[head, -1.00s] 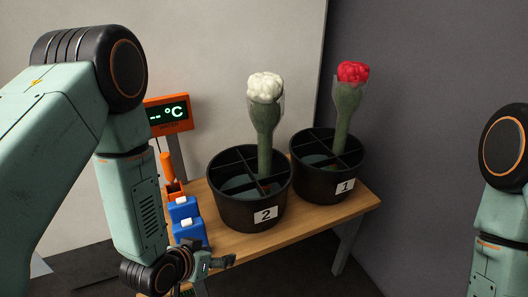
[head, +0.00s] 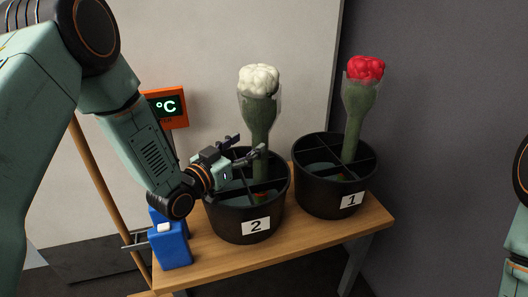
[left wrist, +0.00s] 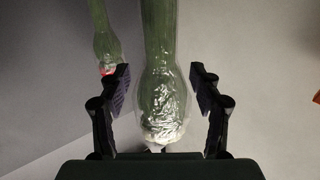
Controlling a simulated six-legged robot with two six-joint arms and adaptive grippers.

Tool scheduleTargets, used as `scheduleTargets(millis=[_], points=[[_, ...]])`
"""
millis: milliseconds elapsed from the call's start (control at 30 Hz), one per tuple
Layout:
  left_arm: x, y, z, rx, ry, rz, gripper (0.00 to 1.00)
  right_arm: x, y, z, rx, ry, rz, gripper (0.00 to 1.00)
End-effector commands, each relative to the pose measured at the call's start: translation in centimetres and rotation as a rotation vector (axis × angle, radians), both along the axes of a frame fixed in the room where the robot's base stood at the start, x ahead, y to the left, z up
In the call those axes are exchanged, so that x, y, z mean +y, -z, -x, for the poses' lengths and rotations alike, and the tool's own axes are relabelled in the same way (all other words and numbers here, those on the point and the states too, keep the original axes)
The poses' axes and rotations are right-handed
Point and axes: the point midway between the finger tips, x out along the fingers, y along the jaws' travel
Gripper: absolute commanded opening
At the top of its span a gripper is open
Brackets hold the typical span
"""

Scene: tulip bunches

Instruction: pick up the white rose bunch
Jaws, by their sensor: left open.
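The white rose bunch (head: 259,82) stands upright in the black bucket labelled 2 (head: 257,226), its green stems wrapped in clear film. My left gripper (head: 250,146) is open at the left of its stems, above the bucket rim. In the left wrist view the wrapped white bunch (left wrist: 160,98) appears upside down between the two open fingers (left wrist: 161,92), with a gap on each side. Its white blooms are mostly hidden at the bottom edge there. My right gripper is out of view; only part of my right arm shows at the right edge.
A red bunch (head: 364,69) stands in the bucket labelled 1 (head: 325,206), close to the right; it also shows behind in the left wrist view (left wrist: 107,47). Both buckets stand on a wooden table (head: 300,243). Blue containers (head: 172,246) and an orange display (head: 167,106) are at the left.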

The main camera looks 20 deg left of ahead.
Motion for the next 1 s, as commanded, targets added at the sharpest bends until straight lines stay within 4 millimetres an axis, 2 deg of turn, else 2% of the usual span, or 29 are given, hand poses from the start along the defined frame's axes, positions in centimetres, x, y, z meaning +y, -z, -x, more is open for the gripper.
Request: scheduleTargets(millis=[167,300,633,1000], points=[[-1.3,1.0,-2.1,0.0,0.003,-0.003,0.64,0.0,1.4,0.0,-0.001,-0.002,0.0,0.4],[-1.8,1.0,-3.8,0.0,0.001,-0.002,0.64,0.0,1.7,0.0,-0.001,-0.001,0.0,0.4],[-2.1,0.8,-4.7,0.003,-0.001,0.001,0.64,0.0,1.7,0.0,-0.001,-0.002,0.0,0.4],[-2.1,0.8,-4.7,0.003,-0.001,0.001,0.33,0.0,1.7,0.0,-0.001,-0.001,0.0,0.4]])
